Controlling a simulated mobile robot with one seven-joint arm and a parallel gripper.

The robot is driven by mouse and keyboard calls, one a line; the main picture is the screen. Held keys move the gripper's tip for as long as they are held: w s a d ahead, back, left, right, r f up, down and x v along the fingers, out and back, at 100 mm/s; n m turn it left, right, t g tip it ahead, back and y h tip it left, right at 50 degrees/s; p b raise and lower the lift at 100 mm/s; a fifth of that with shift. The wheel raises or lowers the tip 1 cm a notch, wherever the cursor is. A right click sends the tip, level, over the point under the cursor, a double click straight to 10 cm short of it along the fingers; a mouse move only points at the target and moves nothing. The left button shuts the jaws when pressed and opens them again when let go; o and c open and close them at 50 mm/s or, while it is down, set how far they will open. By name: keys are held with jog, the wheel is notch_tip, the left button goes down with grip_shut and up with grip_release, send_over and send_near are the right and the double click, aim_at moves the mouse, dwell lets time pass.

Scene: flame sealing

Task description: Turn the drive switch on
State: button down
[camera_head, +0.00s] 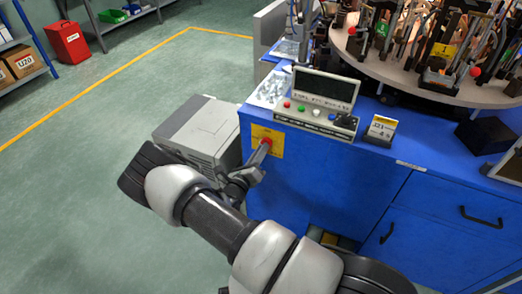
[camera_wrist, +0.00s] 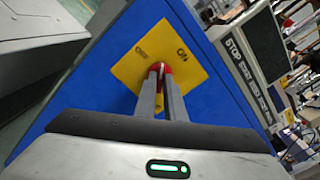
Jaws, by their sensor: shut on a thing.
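The drive switch is a small red knob on a yellow plate (camera_head: 277,148) on the blue cabinet's side. In the wrist view the red knob (camera_wrist: 160,69) sits in the middle of the yellow plate (camera_wrist: 185,55), which is marked ON and OFF. My gripper (camera_head: 266,145) reaches the plate from the left. In the wrist view its two fingers (camera_wrist: 161,80) are closed around the red knob. The fingers hide part of the knob, and I cannot tell for sure which mark it points to.
Above the plate, the blue cabinet (camera_head: 350,185) carries a control panel (camera_head: 318,110) with coloured buttons and a dark screen. A round table (camera_head: 390,68) with several fixtures stands behind. A grey box (camera_head: 200,130) stands close left of the cabinet.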

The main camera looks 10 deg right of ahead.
jog(key=shift+m+p, duration=0.55)
jog(key=shift+m, duration=3.45)
jog(key=c, duration=1.8)
grip_release()
jog(key=shift+c, duration=0.2)
jog(key=shift+s+a, duration=0.15)
jog(key=p+v, duration=0.1)
jog(key=v, duration=1.6)
jog(key=shift+p, duration=0.35)
